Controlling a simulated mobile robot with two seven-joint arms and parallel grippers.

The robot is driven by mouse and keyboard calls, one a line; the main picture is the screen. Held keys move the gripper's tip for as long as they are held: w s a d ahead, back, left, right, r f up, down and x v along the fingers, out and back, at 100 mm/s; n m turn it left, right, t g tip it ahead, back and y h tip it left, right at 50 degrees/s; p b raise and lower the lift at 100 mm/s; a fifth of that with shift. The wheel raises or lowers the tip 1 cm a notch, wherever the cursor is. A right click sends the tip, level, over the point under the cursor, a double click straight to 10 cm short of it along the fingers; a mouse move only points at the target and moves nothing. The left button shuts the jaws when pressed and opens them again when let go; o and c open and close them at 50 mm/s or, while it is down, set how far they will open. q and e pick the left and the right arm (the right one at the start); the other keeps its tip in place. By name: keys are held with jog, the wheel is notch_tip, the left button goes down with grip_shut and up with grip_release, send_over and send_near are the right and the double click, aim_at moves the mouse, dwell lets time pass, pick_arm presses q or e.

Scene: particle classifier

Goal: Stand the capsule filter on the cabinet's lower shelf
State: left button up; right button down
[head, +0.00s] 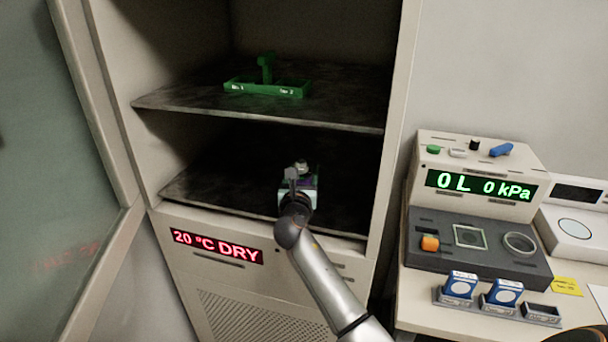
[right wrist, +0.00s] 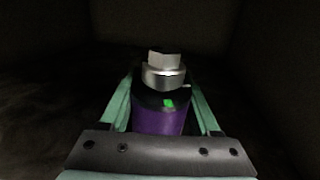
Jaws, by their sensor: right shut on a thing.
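The capsule filter (right wrist: 160,115) has a purple body, a dark top with a small green mark and a silver metal fitting; it looks upright. My right gripper (right wrist: 163,112) is shut on it, with a pale green finger on each side. In the head view the right gripper (head: 299,190) is inside the cabinet, over the front part of the lower shelf (head: 215,190). The gripper hides most of the filter there, and I cannot tell whether its base touches the shelf. My left gripper is not in view.
A green rack (head: 267,88) stands on the upper shelf (head: 190,97), above my right arm. The cabinet door (head: 40,170) is open at the left. A bench at the right holds a pressure readout unit (head: 480,185) and blue cartridges (head: 461,284). The lower shelf is dark and looks otherwise empty.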

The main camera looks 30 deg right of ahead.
jog(key=shift+f, duration=0.1)
jog(key=shift+c, duration=0.6)
grip_release()
jog(key=shift+r, duration=0.2)
jog(key=v, duration=1.2)
jog(key=shift+f, duration=0.1)
